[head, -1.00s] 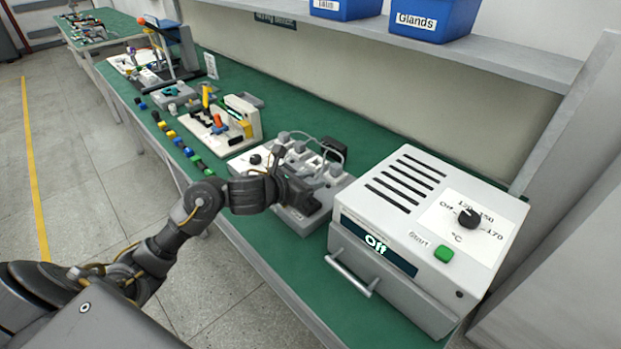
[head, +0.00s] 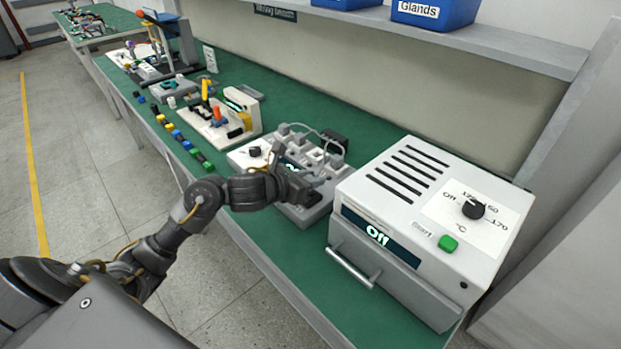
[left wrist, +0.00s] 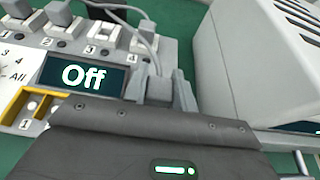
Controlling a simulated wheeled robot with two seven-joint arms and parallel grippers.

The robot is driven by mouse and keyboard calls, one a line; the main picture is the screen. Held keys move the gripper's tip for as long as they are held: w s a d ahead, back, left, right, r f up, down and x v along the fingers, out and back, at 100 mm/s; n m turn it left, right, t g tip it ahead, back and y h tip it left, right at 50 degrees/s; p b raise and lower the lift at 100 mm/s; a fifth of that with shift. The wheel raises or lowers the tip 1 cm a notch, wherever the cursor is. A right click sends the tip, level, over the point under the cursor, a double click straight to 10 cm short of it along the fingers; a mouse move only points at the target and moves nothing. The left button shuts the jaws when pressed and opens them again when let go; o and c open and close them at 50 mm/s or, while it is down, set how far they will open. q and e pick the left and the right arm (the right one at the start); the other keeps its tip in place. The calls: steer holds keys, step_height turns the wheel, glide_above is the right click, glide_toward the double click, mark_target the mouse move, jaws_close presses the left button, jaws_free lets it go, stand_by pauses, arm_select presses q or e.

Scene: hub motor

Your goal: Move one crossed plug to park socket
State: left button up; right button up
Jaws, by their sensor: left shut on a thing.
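The grey test unit (head: 248,160) stands on the green bench, with a dial, a lit display and a row of grey plugs (head: 315,155) with cables along its back. In the left wrist view the display (left wrist: 85,76) reads "Off", above a yellow-framed socket row (left wrist: 22,108) marked 1. Back positions there are marked 2, 3 and 4. My left gripper (head: 308,190) is over the unit's right end. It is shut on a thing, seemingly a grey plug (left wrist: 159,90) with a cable. My right gripper is not in view.
A white oven (head: 400,190) reading "Off" stands close to the right of my left gripper. A fixture with yellow and orange parts (head: 217,122) and several coloured blocks (head: 180,138) lie to the left. A shelf with blue bins (head: 436,18) hangs behind.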

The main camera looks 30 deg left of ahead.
arm_select(q)
steer(key=shift+f+b, duration=0.1)
steer(key=shift+b, duration=0.2)
stand_by(0.4)
steer(key=shift+f+b, duration=0.3)
stand_by(0.3)
steer(key=shift+s+a+f+b, duration=0.1)
steer(key=shift+a+f+b, duration=0.1)
steer(key=shift+f+b, duration=0.2)
steer(key=o, duration=1)
steer(key=shift+a+f, duration=0.1)
steer(key=shift+f, duration=0.05)
